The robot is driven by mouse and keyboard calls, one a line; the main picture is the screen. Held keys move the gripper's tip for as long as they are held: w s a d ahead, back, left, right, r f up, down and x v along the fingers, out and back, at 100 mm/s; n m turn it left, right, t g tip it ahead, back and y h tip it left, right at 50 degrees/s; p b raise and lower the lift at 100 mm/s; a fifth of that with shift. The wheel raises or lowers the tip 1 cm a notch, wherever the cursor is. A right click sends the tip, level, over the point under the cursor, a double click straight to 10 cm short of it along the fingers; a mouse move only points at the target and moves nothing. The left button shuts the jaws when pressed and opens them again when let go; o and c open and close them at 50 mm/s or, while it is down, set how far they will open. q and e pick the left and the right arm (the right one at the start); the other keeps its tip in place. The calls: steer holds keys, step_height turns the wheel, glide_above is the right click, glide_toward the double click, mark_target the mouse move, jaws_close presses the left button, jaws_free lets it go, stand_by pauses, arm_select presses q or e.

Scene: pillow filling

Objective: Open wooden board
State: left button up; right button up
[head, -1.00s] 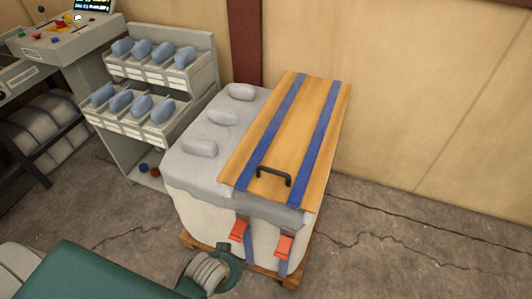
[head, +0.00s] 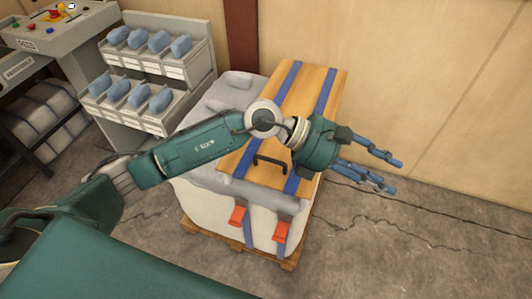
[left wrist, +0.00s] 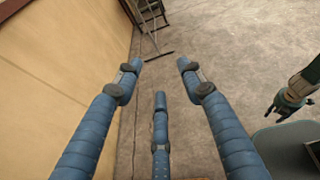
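The wooden board (head: 308,92) lies flat on the right part of a grey fabric-covered block. It has two blue straps and a black handle (head: 268,160) near its front end. Orange buckles (head: 237,215) hang on the straps at the front. My left gripper (head: 392,176) is beyond the board's right side, above the floor, with its fingers spread and empty. In the left wrist view its three blue fingers (left wrist: 159,66) are apart over bare floor. My arm hides part of the board. My right gripper (left wrist: 288,105) shows small at the right edge there; its finger state is unclear.
The block stands on a wooden pallet (head: 290,262). Grey pillow-shaped lumps (head: 236,80) lie on its top left. A rack (head: 205,55) with several blue rolls stands at the left. A beige wall (head: 440,70) rises behind. The floor at right is clear.

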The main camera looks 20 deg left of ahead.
arm_select(q)
steer(key=w+a+f+m+y, duration=0.2)
steer(key=w+a+f+y, duration=0.15)
steer(key=a+f, duration=0.3)
steer(key=t+y, duration=0.1)
steer(key=y, duration=0.9)
glide_toward(266, 158)
steer(key=shift+m, duration=0.4)
steer(key=f+p, duration=0.1)
steer(key=f, duration=0.1)
steer(key=w+f+p, duration=0.1)
steer(key=f, duration=0.1)
steer(key=f+p, duration=0.1)
steer(key=f, duration=0.2)
steer(key=shift+w, duration=0.35)
steer(key=shift+w+f, duration=0.1)
steer(key=shift+f, duration=0.4)
steer(key=shift+c, duration=0.5)
steer(key=c, duration=0.9)
